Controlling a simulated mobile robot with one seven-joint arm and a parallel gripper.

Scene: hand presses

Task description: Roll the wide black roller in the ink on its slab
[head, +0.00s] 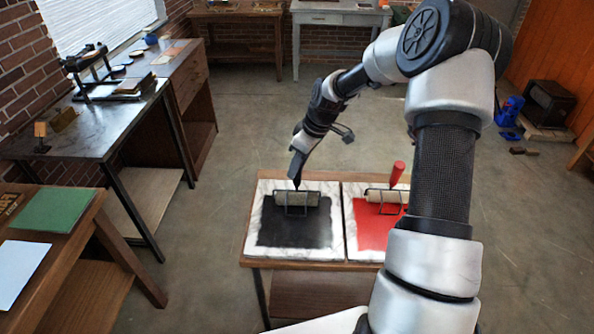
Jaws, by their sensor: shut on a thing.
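The wide roller (309,199) shows a pale grey barrel in a dark wire frame. It lies at the far edge of the black ink patch (295,235) on the left marble slab (335,246). My gripper (297,183) points down just above the roller and is shut on its handle, which is mostly hidden by the gripper. Whether the barrel touches the slab or hovers slightly above it I cannot tell. A second roller (381,197) with a red handle (397,174) rests on the red ink (372,222) of the right slab, partly behind my arm.
Both slabs sit on a small wooden table (247,238). A bench with a hand press (90,75) stands at the left. A nearer table (95,215) holds a green sheet (50,210) and a white sheet (20,262). The floor between them is clear.

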